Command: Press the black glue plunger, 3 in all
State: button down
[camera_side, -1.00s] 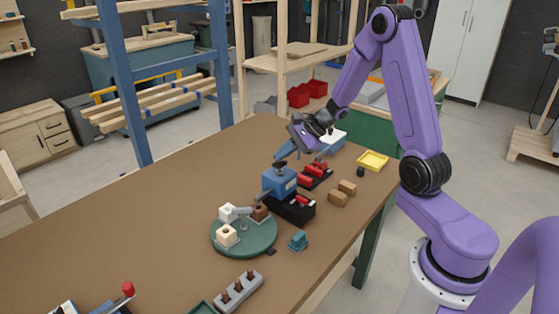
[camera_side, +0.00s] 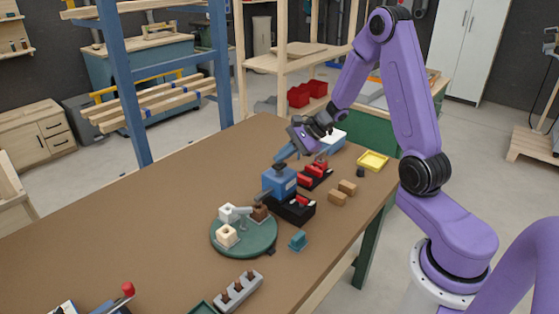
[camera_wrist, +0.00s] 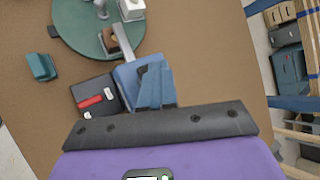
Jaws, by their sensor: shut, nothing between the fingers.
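The blue glue block (camera_side: 279,183) stands on the table beside the green disc (camera_side: 262,240). The black plunger (camera_side: 279,167) is on top of the block. My gripper (camera_side: 282,160) is shut and empty, and its blue fingers slant down onto or just over the plunger; contact is hard to tell. In the wrist view, the shut fingers (camera_wrist: 155,72) cover part of the blue block (camera_wrist: 127,82) and mostly hide the plunger. The disc carries pale blocks (camera_side: 226,235) and a brown block (camera_side: 259,212).
A black tray with red parts (camera_side: 294,211) adjoins the block; another (camera_side: 315,178) lies behind. Nearby are brown blocks (camera_side: 337,198), a yellow tray (camera_side: 373,161) and a teal piece (camera_side: 298,241). A grey rack (camera_side: 238,292) stands in front. The table's left side is largely clear.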

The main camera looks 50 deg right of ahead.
jog(key=shift+r, duration=1.35)
jog(key=shift+r, duration=2.5)
dwell(0.3)
notch_tip(320, 180, up, 4)
jog(key=shift+f, duration=0.1)
jog(key=shift+f, duration=0.1)
dwell(0.4)
send_over(283, 165)
jog(key=shift+w+d+f, duration=0.1)
jog(key=shift+f, duration=4.2)
jog(key=shift+f, duration=0.1)
